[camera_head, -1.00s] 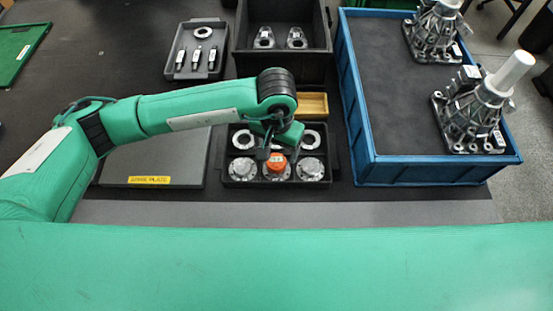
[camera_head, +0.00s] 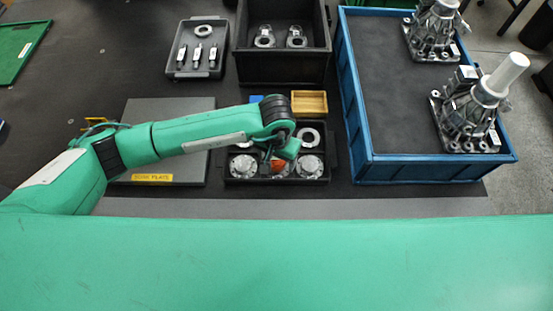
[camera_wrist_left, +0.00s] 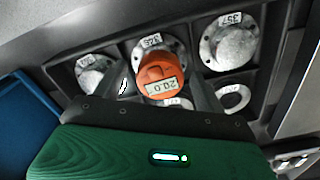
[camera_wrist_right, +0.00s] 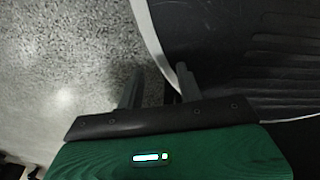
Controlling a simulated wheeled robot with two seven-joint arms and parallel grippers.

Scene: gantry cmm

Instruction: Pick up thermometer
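The thermometer is an orange round-bodied device (camera_wrist_left: 158,72) with a display reading 20.0. It stands over the middle front disc of the black compartment tray (camera_head: 229,178). In the head view a bit of the orange thermometer (camera_head: 278,165) shows beneath my left gripper (camera_head: 272,163), which covers much of it. In the left wrist view my left gripper (camera_wrist_left: 165,85) is open, its two fingers on either side of the thermometer, with gaps visible beside it. My right gripper (camera_wrist_right: 158,85) is open and empty over speckled floor and a dark surface's curved edge, out of the head view.
Metal discs (camera_head: 309,167) and rings (camera_head: 308,137) fill nearby compartments. A small wooden tray (camera_head: 310,103) sits behind. A blue crate (camera_head: 420,172) stands to the right, a surface plate (camera_head: 165,178) to the left. A grey tray (camera_head: 197,74) and a black bin (camera_head: 283,68) lie farther back.

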